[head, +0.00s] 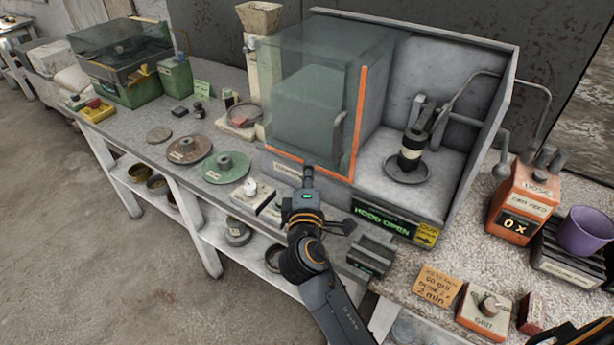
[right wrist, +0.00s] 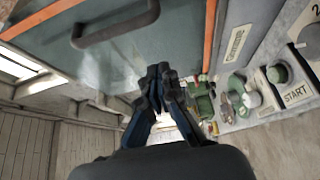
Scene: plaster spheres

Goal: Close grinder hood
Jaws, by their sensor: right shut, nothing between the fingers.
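The grinder hood is a clear greenish box with orange edge strips (head: 361,125). It stands at the left of the grey grinder housing (head: 482,110), leaving the right side uncovered. There a dark spindle with a pale band (head: 410,152) stands over a round dish (head: 408,172). A lit green sign reads HOOD OPEN (head: 382,221). The hood has a dark bar handle (head: 337,132), large at the top of the right wrist view (right wrist: 115,24). My right gripper (head: 308,170) is shut and empty, in front of the hood and apart from the handle; its fingertips (right wrist: 160,72) meet. My left gripper is not in view.
A START button box (head: 268,203) sits at the bench front. Round discs (head: 226,167) lie to the left. An orange dose box (head: 523,203), a purple cup (head: 584,231) and a grit knob box (head: 486,309) stand at right. The floor at left is clear.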

